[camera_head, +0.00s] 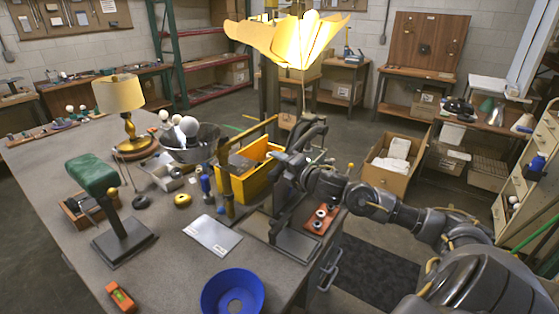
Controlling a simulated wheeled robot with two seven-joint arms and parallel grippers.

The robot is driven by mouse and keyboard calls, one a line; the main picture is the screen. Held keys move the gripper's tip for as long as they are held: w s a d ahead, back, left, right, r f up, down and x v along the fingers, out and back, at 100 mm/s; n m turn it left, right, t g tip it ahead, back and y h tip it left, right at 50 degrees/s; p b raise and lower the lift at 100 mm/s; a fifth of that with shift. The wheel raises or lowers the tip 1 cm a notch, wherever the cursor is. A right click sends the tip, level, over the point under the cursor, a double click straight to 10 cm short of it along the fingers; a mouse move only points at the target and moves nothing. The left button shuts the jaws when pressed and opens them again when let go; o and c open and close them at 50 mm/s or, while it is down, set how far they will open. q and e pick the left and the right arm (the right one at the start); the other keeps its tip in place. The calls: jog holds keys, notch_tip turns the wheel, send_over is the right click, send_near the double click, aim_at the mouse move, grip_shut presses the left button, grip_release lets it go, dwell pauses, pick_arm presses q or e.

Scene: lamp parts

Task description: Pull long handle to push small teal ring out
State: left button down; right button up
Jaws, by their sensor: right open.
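My right gripper (286,164) reaches in from the right. It is open, close beside a dark upright stand and in front of the yellow toolbox. The stand rises from a flat grey base (298,243) at the table's right edge. A dark bar (313,130) shows at the gripper's upper side; I cannot tell whether it is the long handle, or whether the fingers touch it. I cannot make out a small teal ring. A large blue ring-shaped dish (232,292) lies at the table's front edge. My left gripper is not in view.
A yellow toolbox (258,176) stands behind the gripper. A red-brown board (321,217) with small round parts lies right of the stand. A white sheet (212,236), a green-topped stand (92,174) and a table lamp (119,95) are on the left.

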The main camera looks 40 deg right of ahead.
jog(key=shift+w, duration=0.55)
grip_shut()
